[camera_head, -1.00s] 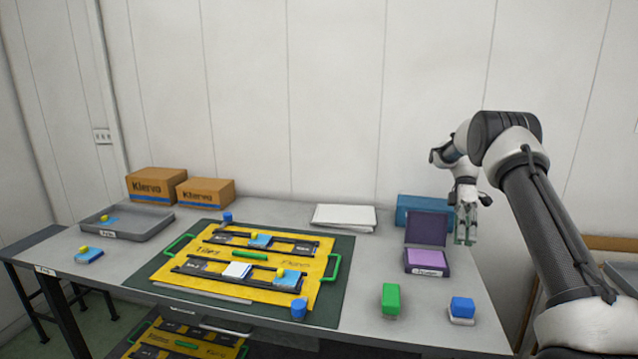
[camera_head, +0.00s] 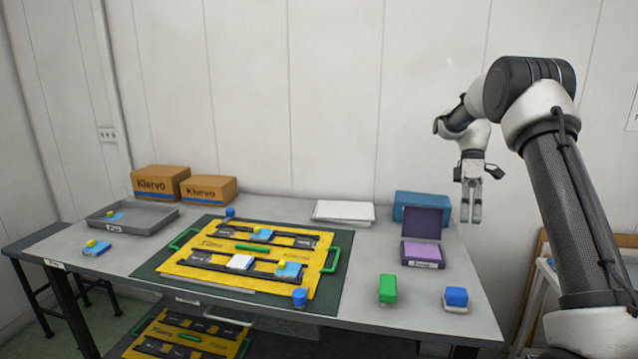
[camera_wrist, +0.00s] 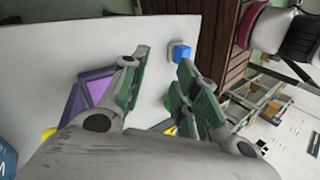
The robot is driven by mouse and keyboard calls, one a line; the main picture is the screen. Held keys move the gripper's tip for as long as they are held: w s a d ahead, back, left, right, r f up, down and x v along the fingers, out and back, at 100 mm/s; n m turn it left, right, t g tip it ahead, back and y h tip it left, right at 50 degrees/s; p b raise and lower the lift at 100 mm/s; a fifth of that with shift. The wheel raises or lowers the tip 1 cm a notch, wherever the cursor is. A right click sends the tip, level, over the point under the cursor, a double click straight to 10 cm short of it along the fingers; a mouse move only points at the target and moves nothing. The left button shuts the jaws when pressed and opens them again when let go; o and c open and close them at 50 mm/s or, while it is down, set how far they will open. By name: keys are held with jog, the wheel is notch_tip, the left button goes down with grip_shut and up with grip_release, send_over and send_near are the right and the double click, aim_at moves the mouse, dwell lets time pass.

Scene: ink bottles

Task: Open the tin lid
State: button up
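The tin (camera_head: 422,254) stands at the right part of the table, with a purple pad inside. Its dark lid (camera_head: 424,221) stands upright at the back, so the tin is open. My gripper (camera_head: 470,216) hangs to the right of the lid, in the air and apart from it. In the wrist view my gripper (camera_wrist: 160,95) has its two fingers spread with nothing between them. The tin's purple pad (camera_wrist: 97,90) shows there at the left, partly hidden behind a finger.
A green block (camera_head: 388,289) and a blue-topped block (camera_head: 456,299) stand in front of the tin. A blue box (camera_head: 410,205) is behind it. A yellow board (camera_head: 200,267) covers the table's middle. White sheets (camera_head: 343,211) lie at the back.

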jog(key=s+a+r+m+t+h, duration=0.1)
jog(key=s+r+m+t, duration=0.2)
jog(key=s+r, duration=0.4)
jog(key=s+a+r+m+t, duration=0.2)
jog(key=s+r+m, duration=0.1)
jog(key=s+r, duration=0.4)
jog(key=s+f+m+t, duration=0.1)
jog(key=s+m+t, duration=0.2)
jog(key=s, duration=0.6)
jog(key=s+f+m+t+h, duration=0.1)
jog(key=s+f+m+t, duration=0.1)
jog(key=s, duration=0.8)
jog(key=shift+a+m+t, duration=0.45)
jog(key=shift+m+t, duration=0.15)
jog(key=shift+m, duration=0.1)
